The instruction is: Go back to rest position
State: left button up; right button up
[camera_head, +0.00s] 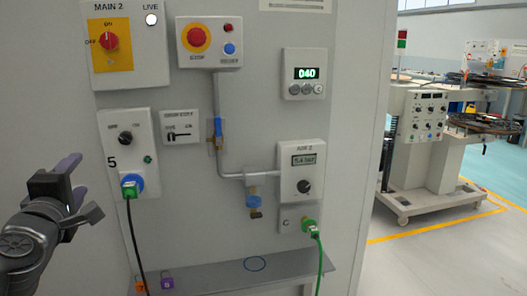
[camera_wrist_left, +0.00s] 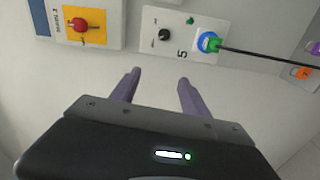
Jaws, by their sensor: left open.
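My left gripper (camera_head: 73,178) is at the left of the head view, in front of the grey panel and left of the box marked 5 (camera_head: 126,152). In the left wrist view its two purple fingers (camera_wrist_left: 157,85) are apart with nothing between them. The box marked 5 also shows there (camera_wrist_left: 178,36), beyond the fingertips. A green plug (camera_head: 130,189) with a black cable sits in the blue socket of that box. My right gripper is in neither view.
The panel carries the MAIN 2 switch (camera_head: 107,40), a red stop button (camera_head: 197,38), a display reading 040 (camera_head: 306,73) and an AIR 2 box (camera_head: 302,168). A green cable (camera_head: 320,262) hangs below. A shelf (camera_head: 215,272) juts out. A machine (camera_head: 420,140) stands right, on open floor.

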pick_arm(q)
jog(key=w+d+f+m+g+h, duration=0.1)
jog(key=w+d+f+m, duration=0.2)
jog(key=f, duration=0.5)
jog(key=w+d+f+m+g+h, duration=0.2)
jog(key=d+f+m, duration=0.15)
jog(key=f, duration=0.45)
jog(key=w+d+f+m+g+h, duration=0.1)
jog(key=w+d+f+m, duration=0.2)
jog(key=f, duration=0.5)
jog(key=s+d+f+m+g+h, duration=0.2)
jog(key=d+f+m, duration=0.15)
jog(key=f, duration=0.65)
jog(key=s+d+f+m+g+h, duration=0.15)
jog(key=d+f, duration=0.35)
jog(key=f, duration=0.5)
jog(key=s+d+f+m+g+h, duration=0.15)
jog(key=s+d+f+g, duration=0.35)
jog(key=s+d+f, duration=0.55)
jog(key=s+d+f+m+g+h, duration=0.1)
jog(key=s+d+f+m+g, duration=0.3)
jog(key=s+f, duration=1.05)
notch_tip(320, 180, up, 14)
jog(key=p, duration=1.2)
jog(key=shift+s+d+n+p, duration=0.3)
jog(key=shift+s+n+p, duration=0.05)
jog(key=shift+n, duration=0.05)
